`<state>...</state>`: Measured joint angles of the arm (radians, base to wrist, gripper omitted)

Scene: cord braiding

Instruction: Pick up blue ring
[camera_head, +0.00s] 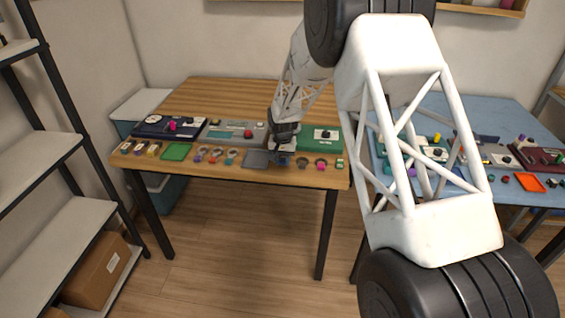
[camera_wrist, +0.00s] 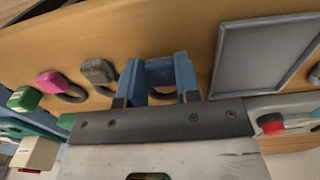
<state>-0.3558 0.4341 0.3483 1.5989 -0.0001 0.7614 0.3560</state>
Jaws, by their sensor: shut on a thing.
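The blue ring (camera_wrist: 160,74) shows in the wrist view as a dark blue block with a loop below it, between the two light blue fingers. My gripper (camera_wrist: 158,65) is shut on it. In the head view my gripper (camera_head: 284,147) is low at the front part of the wooden table, between a dark grey tray and a grey ring. The fingers and wrist hide most of the ring there. I cannot tell whether the ring touches the table or is just above it.
Beside my gripper lie a grey ring (camera_wrist: 98,72), a pink ring (camera_wrist: 50,82) and a green piece (camera_wrist: 24,98). The dark grey tray (camera_head: 256,151) is on the other side. Behind stand a green box (camera_head: 323,142) and a grey device with a red knob (camera_wrist: 271,124).

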